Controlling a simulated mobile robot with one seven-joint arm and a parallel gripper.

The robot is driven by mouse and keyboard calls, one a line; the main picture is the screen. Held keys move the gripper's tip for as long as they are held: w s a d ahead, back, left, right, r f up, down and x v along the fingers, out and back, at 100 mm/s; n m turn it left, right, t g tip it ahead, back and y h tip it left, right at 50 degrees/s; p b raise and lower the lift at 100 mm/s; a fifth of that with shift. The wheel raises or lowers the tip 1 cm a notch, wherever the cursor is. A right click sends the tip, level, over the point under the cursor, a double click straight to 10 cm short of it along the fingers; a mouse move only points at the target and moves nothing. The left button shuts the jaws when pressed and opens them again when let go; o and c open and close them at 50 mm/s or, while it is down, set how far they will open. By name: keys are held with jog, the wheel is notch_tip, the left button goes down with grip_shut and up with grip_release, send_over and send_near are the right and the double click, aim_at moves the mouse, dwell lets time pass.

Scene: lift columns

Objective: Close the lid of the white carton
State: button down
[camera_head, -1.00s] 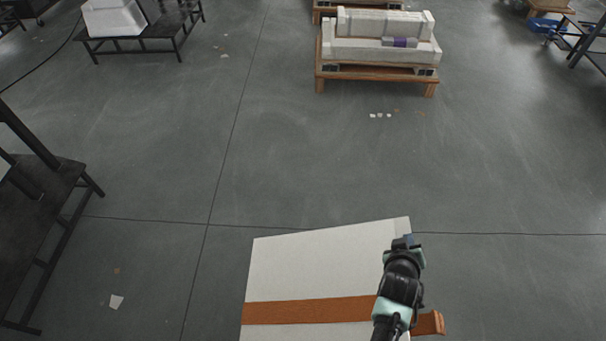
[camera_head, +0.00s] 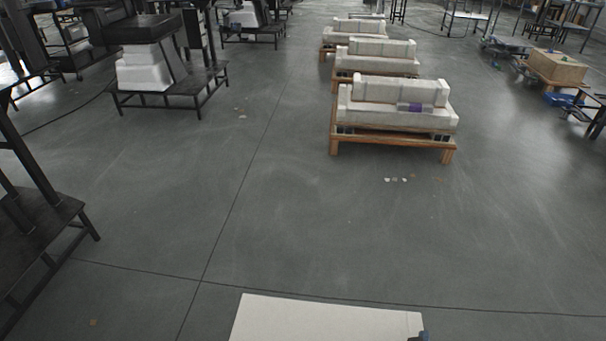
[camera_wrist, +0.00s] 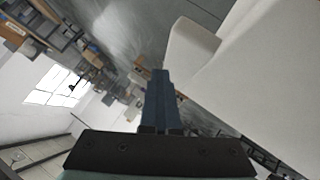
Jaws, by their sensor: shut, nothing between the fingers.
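The white carton (camera_head: 325,318) shows only as a flat white panel at the bottom edge of the head view; the rest is cut off. A large white surface (camera_wrist: 262,80), apparently the carton, fills the right of the wrist view, with a pale rounded piece (camera_wrist: 194,45) at its left side. I cannot tell how far the lid is open. My gripper (camera_wrist: 160,95) is shut and empty, its blue fingers together just left of the white surface; I cannot tell if they touch it. In the head view only a dark bit of my gripper (camera_head: 424,337) shows at the panel's right corner.
Wooden pallets (camera_head: 392,145) with white blocks stand in a row ahead. A dark metal platform (camera_head: 40,240) is at the left, and another stand with white blocks (camera_head: 145,70) is farther back. The grey floor (camera_head: 300,225) between is mostly clear.

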jog(key=shift+s+f, duration=0.4)
jog(key=shift+f, duration=0.25)
jog(key=shift+r, duration=0.1)
jog(key=r+p, duration=0.1)
jog(key=r, duration=0.1)
jog(key=r+p, duration=0.3)
jog(key=shift+w+d+r, duration=0.1)
jog(key=shift+w+r, duration=0.25)
jog(key=shift+r, duration=0.05)
jog(key=s+a+r+p, duration=0.1)
jog(key=s+r+p, duration=0.2)
jog(key=s+r, duration=0.3)
jog(key=shift+s+a+r, duration=0.15)
jog(key=shift+s+a, duration=0.15)
jog(key=shift+s, duration=0.1)
